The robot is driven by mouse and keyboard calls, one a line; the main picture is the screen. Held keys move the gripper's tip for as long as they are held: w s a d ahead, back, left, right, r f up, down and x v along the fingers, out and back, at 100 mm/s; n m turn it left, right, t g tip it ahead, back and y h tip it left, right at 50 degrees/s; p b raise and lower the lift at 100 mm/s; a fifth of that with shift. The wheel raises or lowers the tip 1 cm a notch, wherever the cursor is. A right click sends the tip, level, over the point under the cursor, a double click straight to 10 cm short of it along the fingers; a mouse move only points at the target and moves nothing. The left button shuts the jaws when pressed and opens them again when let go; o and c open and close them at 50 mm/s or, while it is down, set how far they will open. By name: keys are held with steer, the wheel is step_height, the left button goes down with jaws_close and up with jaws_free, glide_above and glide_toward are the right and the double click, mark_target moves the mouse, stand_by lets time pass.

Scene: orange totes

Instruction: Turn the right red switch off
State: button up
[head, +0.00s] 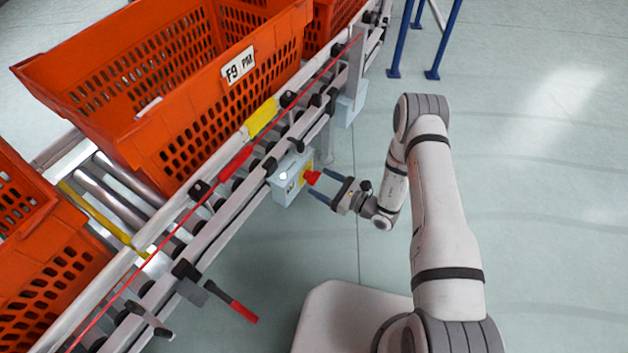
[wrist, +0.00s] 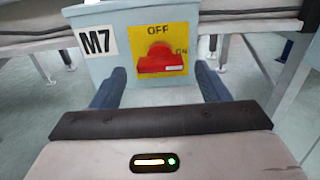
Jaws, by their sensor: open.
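The red switch (wrist: 160,60) is a red knob on a yellow plate marked OFF at the top and ON at the right. The plate is on a pale blue-grey box (wrist: 210,36) labelled M7. The knob's handle lies roughly horizontal, with its white mark toward the ON side. In the head view the red switch (head: 312,177) sits on the box at the side of the conveyor. My gripper (head: 326,184) is open, its two blue fingers pointing at the knob. In the wrist view my gripper (wrist: 158,84) has one finger low on each side of the knob, with nothing held.
Orange totes (head: 170,80) stand on the roller conveyor (head: 225,205) at the left. A red-handled lever (head: 232,302) juts from the conveyor's near side. Blue legs (head: 440,40) stand at the back. The floor to the right is clear.

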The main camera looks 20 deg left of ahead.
mark_target(315, 177)
steer(key=shift+b+x, duration=0.3)
steer(key=shift+x, duration=1.4)
steer(key=shift+c, duration=0.2)
